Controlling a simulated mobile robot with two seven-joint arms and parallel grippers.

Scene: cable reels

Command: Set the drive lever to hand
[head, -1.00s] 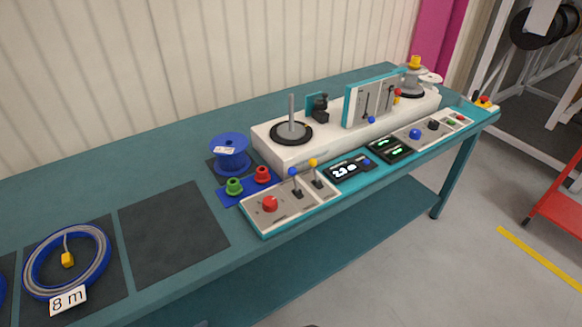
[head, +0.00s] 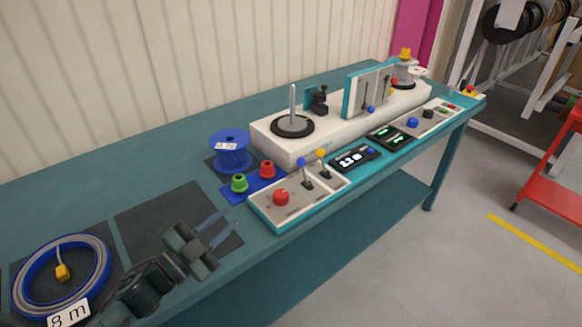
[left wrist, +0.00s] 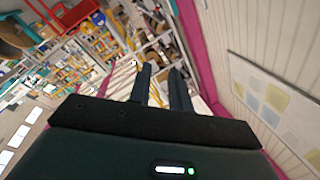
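Two small levers stand on the front control panel (head: 275,214) in the head view, one with a blue knob (head: 301,162) and one with a yellow knob (head: 320,153). I cannot read which one is the drive lever. My left gripper (head: 230,221) is over the empty dark mat, to the left of the panel and apart from the levers. Its two fingers are spread with nothing between them; they also show in the left wrist view (left wrist: 161,70). My right gripper is not in view.
A red knob (head: 281,197) sits on the panel. Green (head: 239,183) and red (head: 267,169) pieces and a blue reel (head: 231,150) stand left of it. Behind is the white machine (head: 268,145) with a spindle. A blue cable coil (head: 20,290) lies at left.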

